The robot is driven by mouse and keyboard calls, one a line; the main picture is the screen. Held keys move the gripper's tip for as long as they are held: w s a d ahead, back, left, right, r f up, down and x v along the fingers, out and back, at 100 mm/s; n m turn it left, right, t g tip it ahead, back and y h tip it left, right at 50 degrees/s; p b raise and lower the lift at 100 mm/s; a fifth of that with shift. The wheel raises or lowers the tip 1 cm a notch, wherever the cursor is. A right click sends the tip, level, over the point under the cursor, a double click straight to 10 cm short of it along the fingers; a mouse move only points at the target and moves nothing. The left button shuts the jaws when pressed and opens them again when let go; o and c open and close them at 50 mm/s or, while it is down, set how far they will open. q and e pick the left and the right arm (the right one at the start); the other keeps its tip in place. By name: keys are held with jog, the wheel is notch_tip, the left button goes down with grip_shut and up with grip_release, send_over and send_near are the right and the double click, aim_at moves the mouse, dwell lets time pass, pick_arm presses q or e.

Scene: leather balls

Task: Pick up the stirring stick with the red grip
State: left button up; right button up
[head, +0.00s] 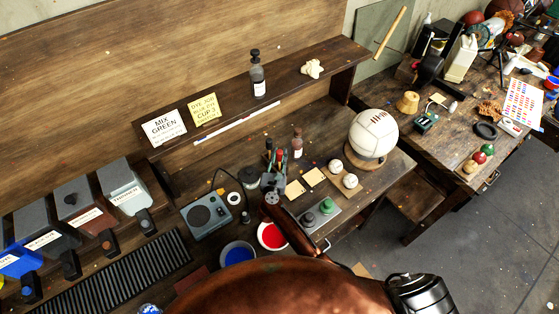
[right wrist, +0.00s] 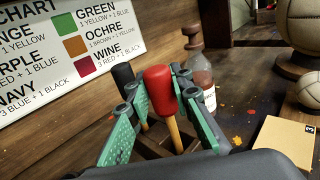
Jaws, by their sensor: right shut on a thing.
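The stirring stick with the red grip (right wrist: 160,92) stands upright in the right wrist view, its pale wooden shaft running down toward a dark holder. It also shows as a small red tip (head: 279,154) in the head view. My right gripper (right wrist: 160,105) is shut on it, with green-padded fingers on both sides just around the grip. In the head view my right gripper (head: 272,181) is small and dark, close to the holder. A stick with a black grip (right wrist: 123,76) stands just behind to the left. The stick's lower end is hidden. My left gripper is not in view.
A brown bottle (head: 297,142) stands right of the sticks, and a white leather ball (head: 373,133) farther right. A red paint bowl (head: 272,236) and a blue one (head: 238,254) lie in front. A grey device (head: 207,216) sits to the left. A shelf (head: 250,105) runs behind.

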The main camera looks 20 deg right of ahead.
grip_shut()
